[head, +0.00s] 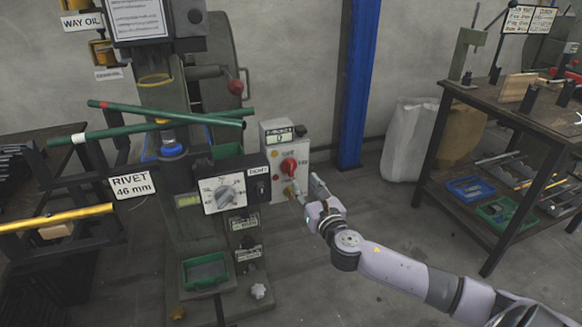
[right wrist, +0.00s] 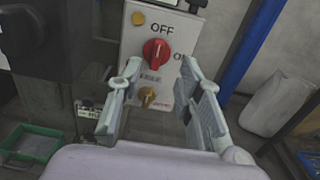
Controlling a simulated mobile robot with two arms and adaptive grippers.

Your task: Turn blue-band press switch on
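The press with a blue band (head: 172,150) stands at centre left. A grey switch box (head: 274,133) beside it carries a red rotary switch (head: 289,166). In the right wrist view the red switch (right wrist: 156,52) has its white mark pointing up towards OFF; ON is printed to its right, partly behind a finger. My right gripper (head: 307,188) is open and empty in front of the box, its fingertips just below and to either side of the switch in the wrist view. Contact with the switch cannot be told. My left gripper is not in view.
A brass-coloured knob (right wrist: 147,95) sits below the red switch. A panel with a white dial (head: 222,193) stands left of the box. A blue post (head: 358,85) rises behind, and a dark workbench (head: 520,120) stands at right. Open floor lies between.

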